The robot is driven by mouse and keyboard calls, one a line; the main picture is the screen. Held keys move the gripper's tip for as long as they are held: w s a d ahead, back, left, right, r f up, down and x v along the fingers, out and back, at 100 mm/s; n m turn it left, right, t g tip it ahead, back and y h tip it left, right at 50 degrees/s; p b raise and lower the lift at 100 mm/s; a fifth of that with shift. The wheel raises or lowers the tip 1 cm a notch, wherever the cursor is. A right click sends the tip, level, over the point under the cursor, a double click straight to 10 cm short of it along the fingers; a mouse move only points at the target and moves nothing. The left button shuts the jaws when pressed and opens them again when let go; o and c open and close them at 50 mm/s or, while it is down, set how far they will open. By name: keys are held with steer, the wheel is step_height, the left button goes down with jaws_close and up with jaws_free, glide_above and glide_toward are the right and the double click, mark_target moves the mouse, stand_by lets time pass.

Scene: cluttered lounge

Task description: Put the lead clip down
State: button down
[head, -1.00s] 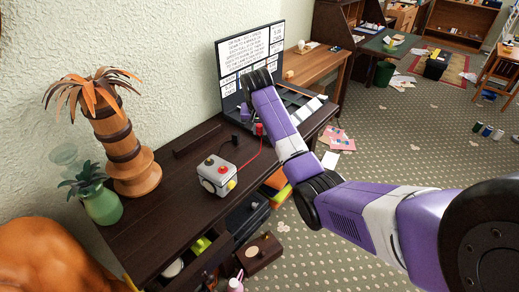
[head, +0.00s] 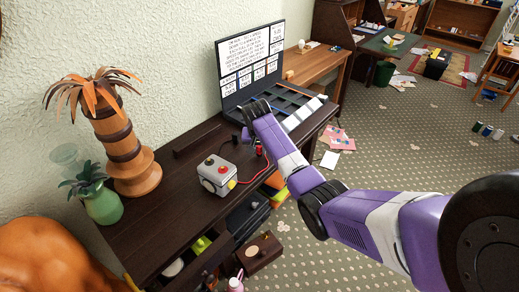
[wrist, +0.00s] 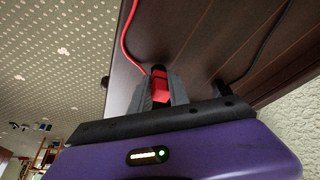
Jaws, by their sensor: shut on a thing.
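The red lead clip (wrist: 160,88) sits between the dark fingers of my gripper (wrist: 158,92) in the wrist view. My gripper is shut on it. In the head view the red clip (head: 258,150) shows over the right part of the dark desk (head: 190,228), beside the arm. The hand is mostly hidden by the arm there. A red wire runs from the clip to a grey box (head: 211,182) with coloured knobs on the desk. A black clip (head: 235,138) stands near the hand. I cannot tell whether the red clip touches the desk.
An open case (head: 248,62) with a printed lid and a compartmented tray stands behind the hand. A wooden palm figure (head: 122,145) and a green pineapple vase (head: 103,207) stand at the left. Drawers hang open in front. Bare desk lies around the grey box.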

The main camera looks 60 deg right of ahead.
steer(key=shift+f, duration=0.25)
steer(key=shift+f, duration=0.2)
steer(key=c, duration=1.3)
jaws_free()
steer(key=shift+o, duration=0.2)
steer(key=shift+r, duration=0.55)
steer(key=v, duration=1.2)
steer(key=shift+f, duration=0.15)
